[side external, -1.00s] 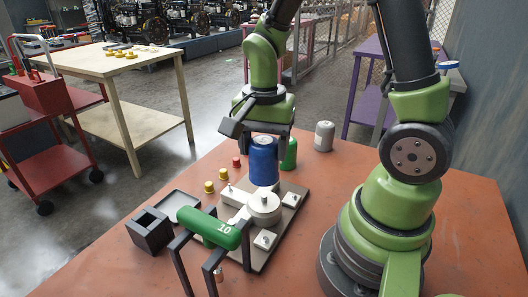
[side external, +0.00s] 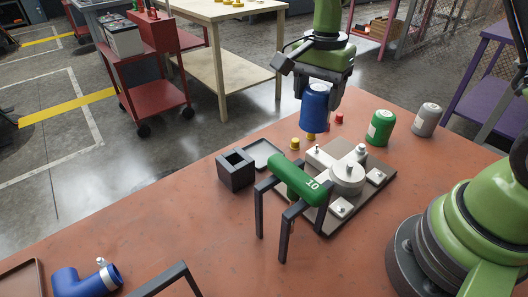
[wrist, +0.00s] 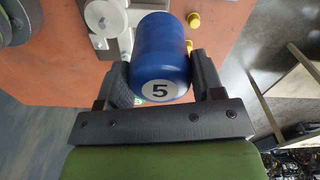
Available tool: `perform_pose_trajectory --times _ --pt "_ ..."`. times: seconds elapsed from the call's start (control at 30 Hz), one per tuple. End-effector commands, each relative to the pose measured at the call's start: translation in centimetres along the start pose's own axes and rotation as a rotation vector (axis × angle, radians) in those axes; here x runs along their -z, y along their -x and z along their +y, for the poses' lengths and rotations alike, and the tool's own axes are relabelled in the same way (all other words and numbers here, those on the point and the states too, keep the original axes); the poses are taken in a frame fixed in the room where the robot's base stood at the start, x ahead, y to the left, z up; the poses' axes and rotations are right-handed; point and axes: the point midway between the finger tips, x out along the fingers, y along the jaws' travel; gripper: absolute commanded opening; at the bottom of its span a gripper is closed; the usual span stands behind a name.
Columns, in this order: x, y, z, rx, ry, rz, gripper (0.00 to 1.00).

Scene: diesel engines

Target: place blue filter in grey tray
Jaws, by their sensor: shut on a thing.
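The blue filter (side external: 314,106), a cylinder marked 5 in the wrist view (wrist: 161,55), is held upright in my gripper (side external: 321,92). The two fingers are shut on its sides, one on each side in the wrist view. The filter hangs in the air above the far part of the orange table, over the yellow caps in the picture. The grey tray (side external: 268,147) is a small, flat, dark square with a low rim; it appears empty. It lies to the left of and below the filter in the side view.
A dark open box (side external: 236,171) stands beside the tray. A green cylinder marked 10 (side external: 297,180) lies on a black stand. A metal plate with a round housing (side external: 347,178) is behind it. Green (side external: 380,128) and grey (side external: 426,120) canisters stand at right.

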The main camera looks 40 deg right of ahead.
Motion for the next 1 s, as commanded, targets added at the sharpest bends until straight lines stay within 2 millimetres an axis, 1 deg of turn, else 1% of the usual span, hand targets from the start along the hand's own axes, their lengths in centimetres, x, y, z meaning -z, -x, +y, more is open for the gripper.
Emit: perform_pose_trajectory --times 0.03,0.2,0.3,0.4,0.57,0.63,0.67,0.8,0.9,1.0 --pt "-0.2 -0.2 -1.7 0.002 0.003 0.001 0.12" --pt "-1.2 -0.5 -6.2 0.001 -0.005 0.002 0.12" --pt "-1.9 -0.7 -8.1 0.002 -0.012 0.001 0.12" --pt "-2.5 -0.9 -9.5 0.004 -0.017 -0.001 0.12" --pt "-3.1 -1.1 -10.6 0.006 -0.023 -0.002 0.12" --pt "-3.2 -1.7 -10.7 0.003 -0.023 -0.003 0.12" --pt "-3.3 -2.2 -10.8 0.002 -0.024 -0.004 0.12" --pt "-3.3 -5.0 -10.7 0.001 -0.024 -0.004 0.12" --pt "-3.3 -6.5 -10.8 0.003 -0.025 -0.004 0.12" --pt "-3.3 -7.4 -10.8 0.005 -0.025 -0.004 0.12"
